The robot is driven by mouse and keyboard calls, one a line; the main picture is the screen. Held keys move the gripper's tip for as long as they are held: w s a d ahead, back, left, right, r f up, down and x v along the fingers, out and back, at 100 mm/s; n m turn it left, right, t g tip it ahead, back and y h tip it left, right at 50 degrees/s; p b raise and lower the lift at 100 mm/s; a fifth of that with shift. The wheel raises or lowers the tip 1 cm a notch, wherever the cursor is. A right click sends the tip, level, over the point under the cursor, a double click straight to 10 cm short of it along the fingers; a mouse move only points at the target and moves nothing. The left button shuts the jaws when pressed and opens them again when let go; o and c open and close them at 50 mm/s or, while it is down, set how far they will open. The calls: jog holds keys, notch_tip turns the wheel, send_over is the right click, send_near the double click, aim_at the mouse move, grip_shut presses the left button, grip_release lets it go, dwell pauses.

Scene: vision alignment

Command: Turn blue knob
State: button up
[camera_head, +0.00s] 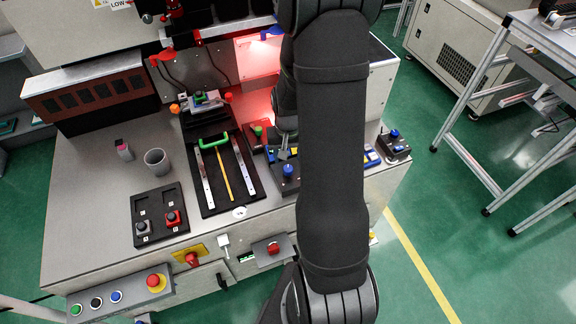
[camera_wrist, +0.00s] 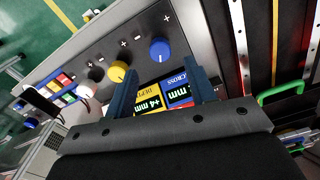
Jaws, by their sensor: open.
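In the wrist view a round blue knob (camera_wrist: 160,49) stands on a grey panel with plus and minus marks, just beyond my gripper's fingertips. My gripper (camera_wrist: 163,72) is open and empty, its two dark blue fingers apart and not touching the knob. A blue-topped piece (camera_head: 288,170) shows left of my arm there.
Display labels (camera_wrist: 178,92) lie between the fingers. A black tray (camera_head: 210,210) with a green handle (camera_head: 213,140) is on the bench left of my arm. A grey cup (camera_head: 157,162) stands farther left. A small block with a blue top (camera_head: 394,134) is at the right edge.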

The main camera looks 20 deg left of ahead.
aim_at(288, 168)
jog(key=shift+f, duration=3)
jog(key=c, duration=1)
jog(key=shift+o, duration=0.2)
